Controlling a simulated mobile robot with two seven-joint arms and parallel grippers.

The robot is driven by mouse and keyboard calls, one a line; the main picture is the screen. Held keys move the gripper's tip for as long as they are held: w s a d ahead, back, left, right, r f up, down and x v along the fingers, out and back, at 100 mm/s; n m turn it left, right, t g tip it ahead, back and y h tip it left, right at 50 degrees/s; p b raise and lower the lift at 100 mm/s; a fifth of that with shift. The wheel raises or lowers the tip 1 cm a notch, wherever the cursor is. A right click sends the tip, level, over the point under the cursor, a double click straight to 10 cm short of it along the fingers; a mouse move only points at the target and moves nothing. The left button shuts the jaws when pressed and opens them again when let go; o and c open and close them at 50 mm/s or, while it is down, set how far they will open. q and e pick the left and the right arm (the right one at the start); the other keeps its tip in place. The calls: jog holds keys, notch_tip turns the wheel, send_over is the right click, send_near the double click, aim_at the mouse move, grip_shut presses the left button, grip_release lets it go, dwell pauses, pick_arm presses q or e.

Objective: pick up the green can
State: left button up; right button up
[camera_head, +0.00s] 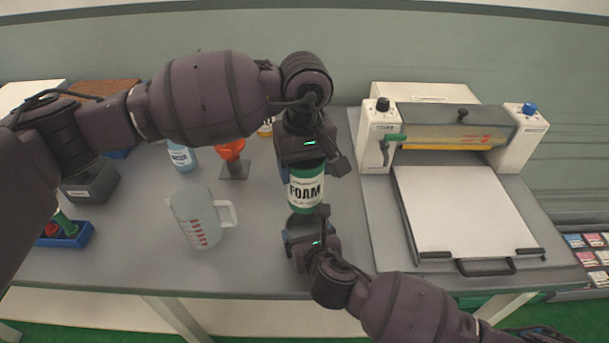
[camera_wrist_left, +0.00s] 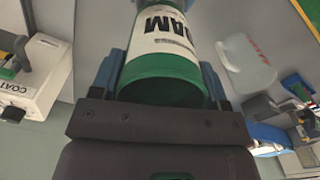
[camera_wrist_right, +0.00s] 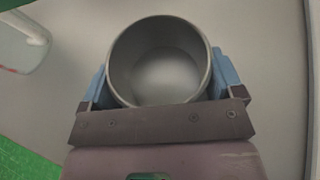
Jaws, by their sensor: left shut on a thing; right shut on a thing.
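The green can (camera_head: 306,188), with a white FOAM label, is over the grey table in the head view. My left gripper (camera_head: 305,165) is shut on the can's far part. The left wrist view shows the can (camera_wrist_left: 165,60) between the fingers, with a dark green end toward the camera. My right gripper (camera_head: 310,232) is just below the can in the picture.
A clear measuring jug (camera_head: 198,217) stands to the left. A large press-like machine (camera_head: 460,190) fills the right side. A blue tray (camera_head: 75,238) lies far left.

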pick_arm(q)
jog(key=shift+r, duration=2.5)
jog(key=shift+r, duration=0.15)
pick_arm(e)
jog(key=o, duration=0.9)
jog(key=shift+v, duration=6)
jog(key=shift+s, duration=0.1)
